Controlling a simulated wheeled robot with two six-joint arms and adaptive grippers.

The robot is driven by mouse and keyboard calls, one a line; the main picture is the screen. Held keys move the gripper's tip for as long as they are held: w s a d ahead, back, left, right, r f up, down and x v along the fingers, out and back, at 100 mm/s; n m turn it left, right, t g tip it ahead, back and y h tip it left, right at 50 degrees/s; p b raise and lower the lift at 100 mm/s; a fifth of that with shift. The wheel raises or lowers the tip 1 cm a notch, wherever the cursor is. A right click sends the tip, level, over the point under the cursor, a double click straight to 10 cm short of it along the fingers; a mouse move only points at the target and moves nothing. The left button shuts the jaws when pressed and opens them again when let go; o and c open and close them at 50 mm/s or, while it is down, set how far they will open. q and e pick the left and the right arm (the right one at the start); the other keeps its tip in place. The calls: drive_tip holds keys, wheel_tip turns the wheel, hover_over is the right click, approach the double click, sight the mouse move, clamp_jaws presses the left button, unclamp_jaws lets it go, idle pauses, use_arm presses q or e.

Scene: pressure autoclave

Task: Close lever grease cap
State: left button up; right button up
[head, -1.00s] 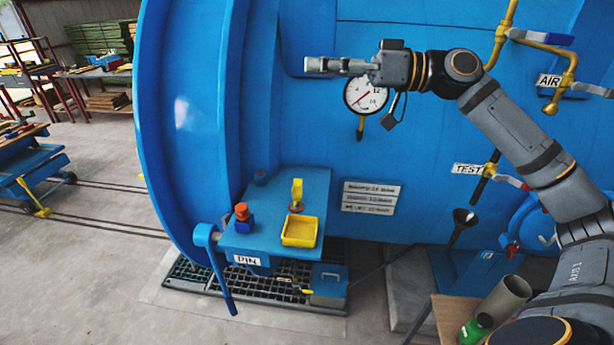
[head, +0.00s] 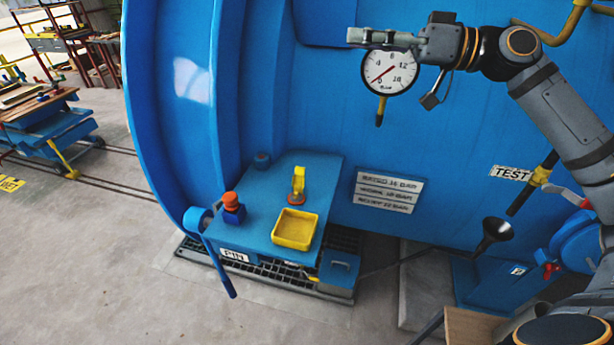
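A blue box-shaped housing (head: 268,228) stands at the foot of the big blue vessel, with a "PIN" label on its front. On its top, an upright yellow piece (head: 298,180) stands on a small orange-red round base. An orange cap (head: 231,199) sits on a small dark blue block at the left edge. I cannot tell for sure which of these is the lever grease cap. A blue lever (head: 219,268) hangs down at the front left corner. My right gripper (head: 352,36) is high above and right of the housing, touching nothing visible; its fingers show edge-on. My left gripper is out of view.
A yellow tray (head: 295,230) sits on the housing's front right. A pressure gauge (head: 389,72) is just below my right gripper. A black funnel (head: 493,234) and a TEST label (head: 511,173) are at right.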

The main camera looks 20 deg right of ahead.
drive_tip(key=b, duration=3.1)
approach(299, 177)
drive_tip(key=d+r, duration=0.1)
drive_tip(key=d, duration=0.1)
drive_tip(key=a+p, duration=0.1)
drive_tip(key=p, duration=0.3)
drive_tip(key=w+a+r+p, duration=0.1)
drive_tip(key=p, duration=0.3)
drive_tip(key=a+p, duration=0.1)
drive_tip(key=p, duration=0.2)
drive_tip(key=shift+w+a+r+p, duration=0.15)
drive_tip(key=shift+w+r+p, duration=0.2)
drive_tip(key=shift+r+p, duration=0.05)
drive_tip(key=p+x, duration=0.1)
drive_tip(key=p, duration=0.1)
drive_tip(key=p+x, duration=0.2)
drive_tip(key=p, duration=0.1)
drive_tip(key=p+x, duration=0.2)
drive_tip(key=p, duration=0.1)
drive_tip(key=shift+w+f, duration=0.15)
drive_tip(key=shift+f, duration=0.2)
drive_tip(key=shift+w+a+f+p, duration=0.2)
drive_tip(key=shift+w+a+p, duration=0.05)
drive_tip(key=shift+a+p, duration=0.25)
drive_tip(key=shift+f, duration=0.1)
drive_tip(key=shift+c, duration=0.3)
clamp_jaws()
